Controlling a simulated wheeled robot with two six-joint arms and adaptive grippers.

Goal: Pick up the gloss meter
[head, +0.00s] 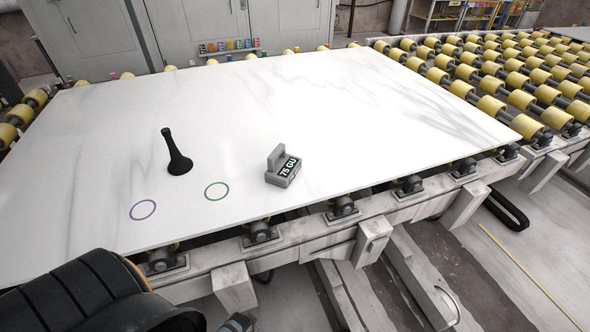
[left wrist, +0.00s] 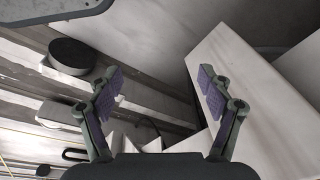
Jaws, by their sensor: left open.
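The gloss meter (head: 283,168) is a small grey block with an upright grip and a dark face reading "75 GU". It stands on the white stone slab (head: 330,100), near the slab's front edge. My left arm comes in at the lower left of the head view, in front of the slab. My left gripper (left wrist: 158,92) shows in the left wrist view with its two purple-padded fingers spread wide and nothing between them. The gloss meter does not show in that view. My right gripper is in neither view.
A black handled tool (head: 178,155) stands upright on the slab, left of the gloss meter. A purple ring (head: 143,210) and a green ring (head: 216,191) are marked on the slab. Yellow rollers (head: 490,105) lie behind right. The slab right of the meter is clear.

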